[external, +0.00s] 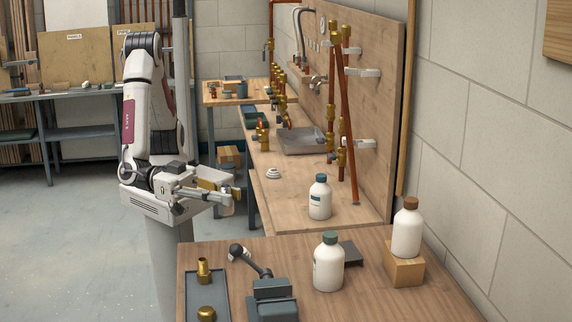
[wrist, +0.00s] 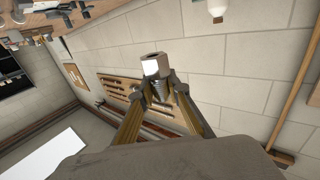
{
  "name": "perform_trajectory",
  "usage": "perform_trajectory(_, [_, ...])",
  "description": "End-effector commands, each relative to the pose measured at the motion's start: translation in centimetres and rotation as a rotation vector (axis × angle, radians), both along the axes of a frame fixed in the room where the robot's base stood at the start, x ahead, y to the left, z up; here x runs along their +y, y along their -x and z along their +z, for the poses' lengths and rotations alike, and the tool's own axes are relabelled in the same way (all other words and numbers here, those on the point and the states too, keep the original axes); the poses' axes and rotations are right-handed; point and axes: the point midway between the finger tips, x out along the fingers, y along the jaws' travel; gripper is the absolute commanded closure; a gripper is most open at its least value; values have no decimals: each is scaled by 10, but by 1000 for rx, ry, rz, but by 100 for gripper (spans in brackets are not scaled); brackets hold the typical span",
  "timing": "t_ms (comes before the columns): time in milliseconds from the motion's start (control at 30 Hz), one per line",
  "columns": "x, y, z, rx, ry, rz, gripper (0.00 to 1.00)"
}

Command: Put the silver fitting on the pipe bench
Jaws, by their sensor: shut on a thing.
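My gripper (external: 228,195) is at the left of the external view, off the left edge of the pipe bench (external: 285,205), which is a wooden bench with a pipe board behind it. In the wrist view my gripper (wrist: 160,88) is shut on the silver fitting (wrist: 155,67), a short shiny piece with a dark opening at its end. The fitting is held up clear of any surface. In the external view the fitting is too small to make out well.
A white bottle with a blue cap (external: 320,198) and a small white ringed piece (external: 273,173) stand on the bench. Copper pipes (external: 345,120) rise behind them. A grey tray (external: 300,140) lies farther back. The bench's front left part is bare. A nearer table (external: 400,300) holds more bottles and a vise (external: 272,300).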

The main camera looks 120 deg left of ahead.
Motion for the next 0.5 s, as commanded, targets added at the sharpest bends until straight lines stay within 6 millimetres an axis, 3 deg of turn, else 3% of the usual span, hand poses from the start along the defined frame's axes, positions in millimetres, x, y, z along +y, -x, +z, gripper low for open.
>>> perform_trajectory(233, [84, -9, -1, 3, 13, 182, 100])
perform_trajectory(500, [176, -2, -3, 7, 21, 388, 100])
